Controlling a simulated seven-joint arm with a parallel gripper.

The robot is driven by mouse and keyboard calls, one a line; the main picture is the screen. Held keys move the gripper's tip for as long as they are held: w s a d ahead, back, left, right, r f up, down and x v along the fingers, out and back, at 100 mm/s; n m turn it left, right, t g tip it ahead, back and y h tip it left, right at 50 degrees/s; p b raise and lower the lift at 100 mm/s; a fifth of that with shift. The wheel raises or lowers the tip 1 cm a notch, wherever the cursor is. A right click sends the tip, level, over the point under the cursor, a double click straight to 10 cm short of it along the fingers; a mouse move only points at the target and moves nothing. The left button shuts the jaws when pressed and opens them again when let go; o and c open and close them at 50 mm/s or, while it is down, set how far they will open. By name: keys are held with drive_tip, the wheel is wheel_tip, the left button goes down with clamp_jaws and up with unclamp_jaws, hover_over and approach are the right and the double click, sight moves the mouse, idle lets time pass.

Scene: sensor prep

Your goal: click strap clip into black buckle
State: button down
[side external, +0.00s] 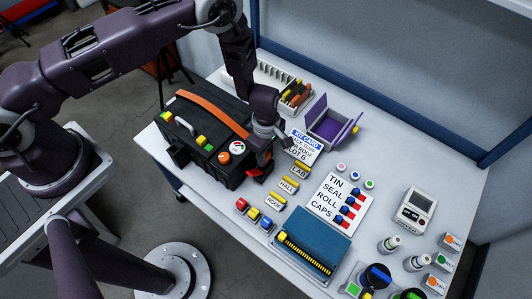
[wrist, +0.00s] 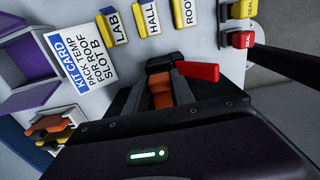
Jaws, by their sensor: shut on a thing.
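The black case (side external: 190,150) stands at the left of the table, with an orange strap (side external: 210,108) across its lid. My gripper (side external: 266,160) points down at the case's right front side. In the wrist view my gripper (wrist: 160,82) is shut on the orange strap clip (wrist: 161,97), which lies between the two dark fingers. The black buckle (wrist: 160,63) is right at the fingertips, with a red lever (wrist: 198,71) to its right. The red lever also shows below my gripper in the side view (side external: 254,173). Whether the clip is inside the buckle is hidden.
A kit card (side external: 304,146) and yellow-topped labels (side external: 289,185) lie close to the right of my gripper. A purple open box (side external: 328,125) stands behind them. A blue connector block (side external: 315,240) and small red, yellow and blue blocks (side external: 254,215) are nearer the front.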

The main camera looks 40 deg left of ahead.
drive_tip(key=shift+f, duration=0.7)
idle(1.8)
drive_tip(key=c, duration=0.8)
unclamp_jaws()
drive_tip(key=shift+c, duration=0.2)
drive_tip(key=shift+r, duration=3.5)
